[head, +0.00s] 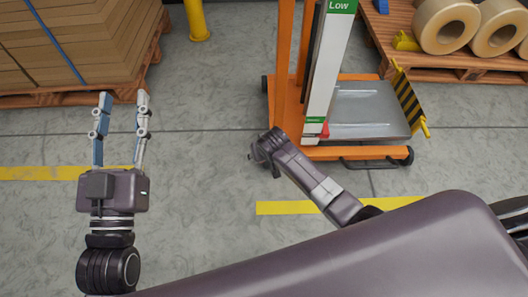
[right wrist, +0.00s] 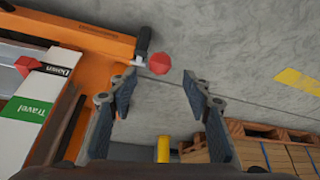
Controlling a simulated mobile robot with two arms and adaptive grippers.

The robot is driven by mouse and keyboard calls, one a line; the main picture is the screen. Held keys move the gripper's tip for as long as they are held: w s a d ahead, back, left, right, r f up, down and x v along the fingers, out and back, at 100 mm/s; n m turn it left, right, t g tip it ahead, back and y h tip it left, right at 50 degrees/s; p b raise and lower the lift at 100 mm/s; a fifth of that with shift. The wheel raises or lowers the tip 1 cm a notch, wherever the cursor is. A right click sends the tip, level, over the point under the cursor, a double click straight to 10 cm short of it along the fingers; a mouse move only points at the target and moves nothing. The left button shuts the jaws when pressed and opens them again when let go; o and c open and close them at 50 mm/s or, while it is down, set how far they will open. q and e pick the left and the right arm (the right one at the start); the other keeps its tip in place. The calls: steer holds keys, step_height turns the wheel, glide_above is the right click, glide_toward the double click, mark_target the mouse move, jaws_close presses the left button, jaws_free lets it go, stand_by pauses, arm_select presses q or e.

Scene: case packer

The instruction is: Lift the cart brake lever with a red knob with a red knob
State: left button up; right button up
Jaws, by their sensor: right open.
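The cart (head: 293,80) is an orange lift with a grey tray, right of centre in the head view. In the right wrist view the red knob (right wrist: 160,63) sits on a short dark lever (right wrist: 144,40) at the orange frame's edge. My right gripper (right wrist: 160,77) is open, with the knob showing between and just beyond its fingertips; I see no contact. In the head view my right arm reaches to the cart's left side, and the knob cannot be made out. My left gripper (head: 123,99) is open and empty above the floor at left.
A pallet of stacked boards (head: 75,45) stands at the upper left, by a yellow post (head: 196,20). Rolls (head: 445,25) lie on a pallet at the upper right. The cart carries a white panel (right wrist: 25,125) with Down and Travel labels. Grey floor between is clear.

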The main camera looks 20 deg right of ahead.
steer(key=v, duration=0.5)
steer(key=shift+r, duration=0.2)
stand_by(0.4)
